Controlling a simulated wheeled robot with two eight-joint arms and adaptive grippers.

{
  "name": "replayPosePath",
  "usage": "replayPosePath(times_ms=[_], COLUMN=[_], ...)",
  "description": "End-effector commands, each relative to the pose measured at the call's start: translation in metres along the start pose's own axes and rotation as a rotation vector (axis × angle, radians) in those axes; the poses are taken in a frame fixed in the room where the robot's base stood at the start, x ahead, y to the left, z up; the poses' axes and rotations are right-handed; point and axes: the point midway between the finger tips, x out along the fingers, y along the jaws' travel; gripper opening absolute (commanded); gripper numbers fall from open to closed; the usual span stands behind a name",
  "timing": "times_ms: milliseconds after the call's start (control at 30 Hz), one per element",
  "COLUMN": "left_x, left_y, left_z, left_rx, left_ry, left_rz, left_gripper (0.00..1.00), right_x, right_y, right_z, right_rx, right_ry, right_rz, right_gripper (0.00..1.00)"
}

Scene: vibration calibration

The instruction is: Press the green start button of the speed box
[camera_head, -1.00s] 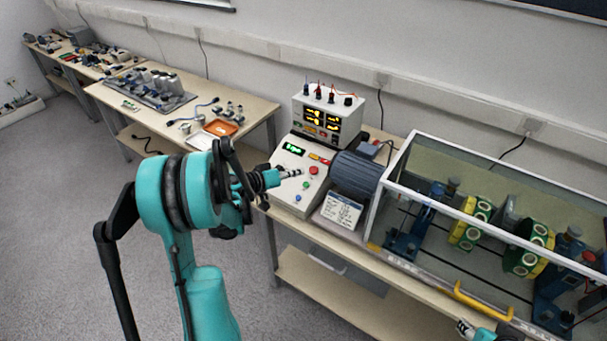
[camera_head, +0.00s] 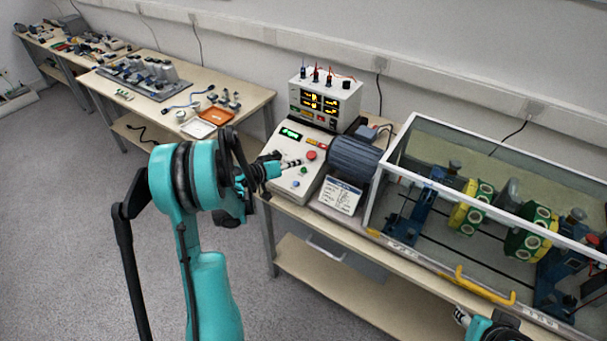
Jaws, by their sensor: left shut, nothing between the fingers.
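The speed box (camera_head: 287,186) is a white sloped console with a lit green display (camera_head: 291,134). On its panel are a red button (camera_head: 311,155), the green start button (camera_head: 304,171) and a blue button (camera_head: 296,184). My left gripper (camera_head: 298,162) is shut and empty, its pale banded fingertips over the panel, just up and left of the green button in the picture. I cannot tell whether the tips touch the panel. My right gripper (camera_head: 461,317) shows only partly at the bottom edge; its jaws are unclear.
A meter box (camera_head: 345,103) with amber readouts stands behind the speed box. A grey motor (camera_head: 353,158) and a label card (camera_head: 340,196) are to its right. A clear-walled rig (camera_head: 398,152) with a yellow handle (camera_head: 484,289) fills the bench's right side.

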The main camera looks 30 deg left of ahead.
Motion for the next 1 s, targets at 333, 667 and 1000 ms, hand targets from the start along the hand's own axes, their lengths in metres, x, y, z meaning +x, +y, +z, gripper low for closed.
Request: replayPosePath(times_ms=[333,667,1000], left_x=[0.021,0.021,0.021], left_y=[-0.015,-0.015,-0.015], left_z=[0.016,0.015,0.015], left_rx=[0.0,0.0,0.0], left_ry=[0.0,0.0,0.0], left_rz=[0.0,0.0,0.0], left_gripper=[0.0,0.0,0.0], right_x=[0.019,0.019,0.019], right_y=[0.0,0.0,0.0], right_z=[0.014,0.013,0.013], right_rx=[0.0,0.0,0.0], right_ry=[0.0,0.0,0.0], right_rz=[0.0,0.0,0.0], right_gripper=[0.4,0.4,0.4])
